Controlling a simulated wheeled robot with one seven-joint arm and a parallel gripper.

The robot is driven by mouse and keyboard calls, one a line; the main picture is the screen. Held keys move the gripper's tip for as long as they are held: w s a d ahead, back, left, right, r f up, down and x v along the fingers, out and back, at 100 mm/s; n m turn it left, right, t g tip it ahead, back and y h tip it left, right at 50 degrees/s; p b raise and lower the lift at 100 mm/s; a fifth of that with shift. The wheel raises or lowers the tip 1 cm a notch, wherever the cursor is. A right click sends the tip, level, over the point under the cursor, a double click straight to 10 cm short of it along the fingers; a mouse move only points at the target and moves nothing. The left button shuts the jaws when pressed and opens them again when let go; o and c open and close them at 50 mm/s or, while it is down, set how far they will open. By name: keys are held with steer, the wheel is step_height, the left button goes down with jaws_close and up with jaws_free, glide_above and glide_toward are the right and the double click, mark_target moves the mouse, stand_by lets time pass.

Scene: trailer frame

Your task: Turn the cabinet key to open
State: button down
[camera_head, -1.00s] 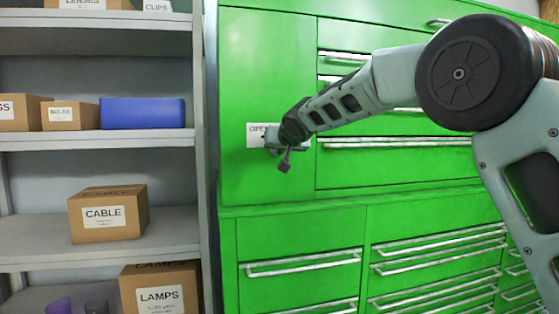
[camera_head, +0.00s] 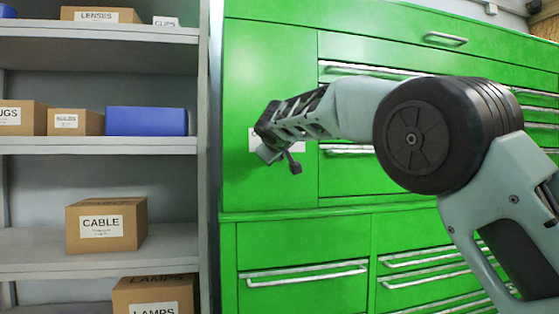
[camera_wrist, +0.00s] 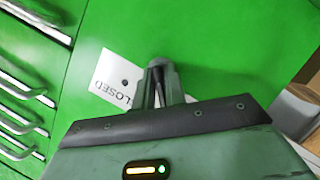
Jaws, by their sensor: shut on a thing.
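The green cabinet door (camera_head: 262,80) stands flush at the upper left of the cabinet. A white label plate on it is mostly covered by my gripper (camera_head: 262,147) in the head view. In the wrist view the plate (camera_wrist: 108,84) shows upside down, with the word CLOSED and a black dot readable and the other end hidden behind the fingers. My gripper's fingers (camera_wrist: 161,72) are at the plate, closed around a thin dark piece, which looks like the key (camera_wrist: 155,76). The keyhole and most of the key are hidden by the fingers.
Cabinet drawers with bar handles (camera_head: 305,272) lie below and right of the door. A grey shelf unit (camera_head: 120,146) stands close on the left, holding cardboard boxes such as the CABLE box (camera_head: 106,225) and a blue bin (camera_head: 147,121).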

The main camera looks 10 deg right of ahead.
steer(key=shift+n+h, duration=0.3)
steer(key=shift+n, duration=0.1)
steer(key=c, duration=1.6)
jaws_free()
steer(key=shift+o, duration=0.2)
steer(key=b+v, duration=0.5)
steer(key=v, duration=1.2)
steer(key=shift+s, duration=0.25)
